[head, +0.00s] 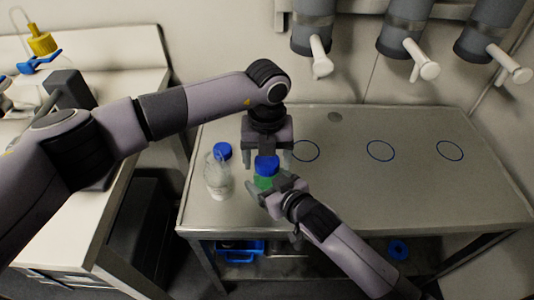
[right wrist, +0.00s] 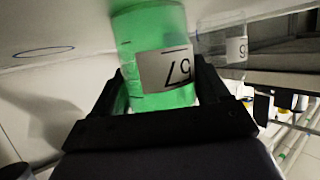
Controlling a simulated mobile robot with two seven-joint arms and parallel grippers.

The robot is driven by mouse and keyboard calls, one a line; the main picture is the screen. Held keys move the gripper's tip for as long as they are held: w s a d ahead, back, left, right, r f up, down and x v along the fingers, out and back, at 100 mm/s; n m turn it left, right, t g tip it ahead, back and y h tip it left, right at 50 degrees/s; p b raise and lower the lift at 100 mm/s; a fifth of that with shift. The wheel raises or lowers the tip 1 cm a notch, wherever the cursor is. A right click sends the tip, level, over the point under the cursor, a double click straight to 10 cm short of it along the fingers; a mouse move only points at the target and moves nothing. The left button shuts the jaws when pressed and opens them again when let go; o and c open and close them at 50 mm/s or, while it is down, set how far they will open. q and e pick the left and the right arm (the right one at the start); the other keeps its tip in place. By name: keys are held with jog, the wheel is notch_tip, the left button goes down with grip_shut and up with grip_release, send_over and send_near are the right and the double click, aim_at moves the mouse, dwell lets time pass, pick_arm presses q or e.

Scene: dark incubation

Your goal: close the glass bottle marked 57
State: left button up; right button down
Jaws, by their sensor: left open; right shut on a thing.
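The glass bottle marked 57 (head: 265,182) holds green liquid and stands on the table. Its label (right wrist: 166,69) shows in the right wrist view. A blue cap (head: 267,163) is at its top; how tightly it sits cannot be told. My right gripper (head: 267,190) is shut on the bottle's body, and its fingers (right wrist: 160,90) flank the bottle in the right wrist view. My left gripper (head: 267,153) is open, pointing down just above and around the blue cap.
A clear bottle (head: 217,175) with a blue cap (head: 222,151) stands close at the left; it also shows in the right wrist view (right wrist: 222,42). The table's right side is clear, with blue circles (head: 380,150) marked on it. Several dispensers (head: 407,30) hang above the back.

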pick_arm(q)
jog(key=c, duration=1.1)
jog(key=o, duration=1.2)
jog(key=shift+r, duration=0.1)
jog(key=shift+r, duration=2.2)
jog(key=o, duration=0.3)
jog(key=shift+o, duration=0.2)
notch_tip(320, 180, up, 12)
